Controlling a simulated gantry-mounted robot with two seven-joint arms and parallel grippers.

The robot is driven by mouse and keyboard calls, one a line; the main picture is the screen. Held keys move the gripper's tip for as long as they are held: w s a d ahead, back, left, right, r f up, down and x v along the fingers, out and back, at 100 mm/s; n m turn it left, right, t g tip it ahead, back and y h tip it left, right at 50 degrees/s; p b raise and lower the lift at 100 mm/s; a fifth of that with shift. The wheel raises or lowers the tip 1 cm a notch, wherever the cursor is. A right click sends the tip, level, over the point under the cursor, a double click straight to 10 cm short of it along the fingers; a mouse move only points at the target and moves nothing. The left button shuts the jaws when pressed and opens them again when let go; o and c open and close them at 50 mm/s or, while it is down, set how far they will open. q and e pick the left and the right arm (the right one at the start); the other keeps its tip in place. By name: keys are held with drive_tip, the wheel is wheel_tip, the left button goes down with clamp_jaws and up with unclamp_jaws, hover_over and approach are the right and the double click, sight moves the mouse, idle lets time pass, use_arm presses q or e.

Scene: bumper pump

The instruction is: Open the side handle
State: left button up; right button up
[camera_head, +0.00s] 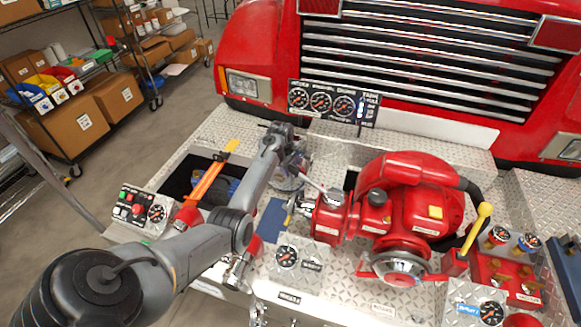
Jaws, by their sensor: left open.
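A red pump (412,195) stands on the diamond-plate bumper deck of a red fire truck. A silver lever (318,187) reaches up and left from a fitting on the pump's left side. A separate lever with a yellow grip (478,225) rises at the pump's right. I cannot tell for sure which one is the side handle. My left gripper (296,172) is over the deck left of the pump, close to the silver lever's upper end, and open. Whether it touches the lever cannot be told. My right gripper does not show.
A gauge panel (334,102) stands behind the gripper. A recess with orange tools lies left of my left forearm. A control box (140,210) sits at the deck's left, and valves with gauges (508,270) at the right. Shelves with boxes (115,97) stand at back left.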

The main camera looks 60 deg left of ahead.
use_arm(q)
drive_tip(key=shift+w+f, duration=0.1)
drive_tip(key=shift+f, duration=0.25)
clamp_jaws()
